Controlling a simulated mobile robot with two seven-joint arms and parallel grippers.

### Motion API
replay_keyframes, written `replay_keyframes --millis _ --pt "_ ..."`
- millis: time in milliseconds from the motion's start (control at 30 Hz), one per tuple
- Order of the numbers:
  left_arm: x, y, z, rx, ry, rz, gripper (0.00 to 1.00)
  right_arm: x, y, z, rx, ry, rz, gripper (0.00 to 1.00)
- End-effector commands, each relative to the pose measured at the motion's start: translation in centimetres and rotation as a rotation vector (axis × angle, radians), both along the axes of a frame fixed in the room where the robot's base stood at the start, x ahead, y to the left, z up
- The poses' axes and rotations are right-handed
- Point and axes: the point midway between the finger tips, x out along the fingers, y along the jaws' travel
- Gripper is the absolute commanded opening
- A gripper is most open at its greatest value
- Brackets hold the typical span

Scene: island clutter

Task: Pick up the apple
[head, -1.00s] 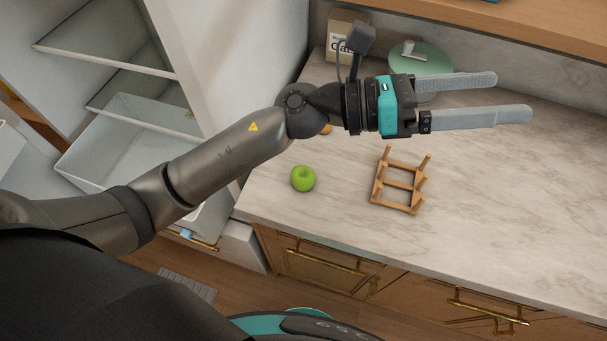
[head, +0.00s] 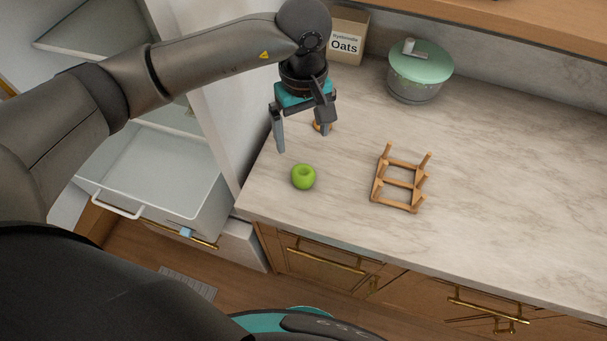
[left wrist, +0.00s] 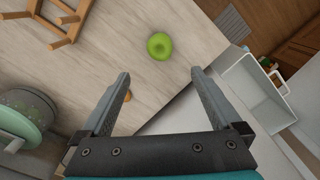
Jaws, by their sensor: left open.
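A green apple (head: 303,176) sits on the marble counter near its left end. It also shows in the left wrist view (left wrist: 159,46), ahead of the fingertips and between their lines. My left gripper (head: 302,142) is open and empty, fingers pointing down, above the counter and just behind the apple. It does not touch the apple. The open fingers also show in the left wrist view (left wrist: 162,75). My right gripper is not in view.
A wooden rack (head: 400,180) stands right of the apple. A small orange-brown thing (head: 319,126) lies partly hidden behind a finger. An oats box (head: 347,36) and a green-lidded pot (head: 420,72) stand at the back. An open drawer (head: 155,170) is at left. The right counter is clear.

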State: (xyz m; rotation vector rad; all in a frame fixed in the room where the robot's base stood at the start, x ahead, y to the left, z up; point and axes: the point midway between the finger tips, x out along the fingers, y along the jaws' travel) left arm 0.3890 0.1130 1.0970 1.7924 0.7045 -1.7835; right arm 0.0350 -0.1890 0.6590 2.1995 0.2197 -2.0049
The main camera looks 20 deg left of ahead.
Motion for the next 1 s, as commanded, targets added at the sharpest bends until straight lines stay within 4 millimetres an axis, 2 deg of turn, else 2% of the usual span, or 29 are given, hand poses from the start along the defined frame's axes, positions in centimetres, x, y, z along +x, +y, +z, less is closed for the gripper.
replay_keyframes --millis 33,100,400,767,1000 --pt "-0.1 -0.1 -1.4 -0.001 0.003 0.001 0.98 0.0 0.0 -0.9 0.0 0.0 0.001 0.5" --pt "-0.1 -0.1 -2.9 -0.003 0.005 0.001 0.98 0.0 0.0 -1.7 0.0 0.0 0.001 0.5" --pt "-0.1 -0.2 -8.0 -0.006 0.004 0.001 0.98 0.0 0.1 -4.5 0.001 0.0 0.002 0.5" --pt "-0.1 -0.2 -9.8 -0.007 0.003 0.001 0.98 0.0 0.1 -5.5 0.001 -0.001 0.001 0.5" --pt "-0.1 -0.2 -12.9 -0.008 0.003 0.001 0.98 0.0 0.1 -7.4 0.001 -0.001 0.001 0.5"
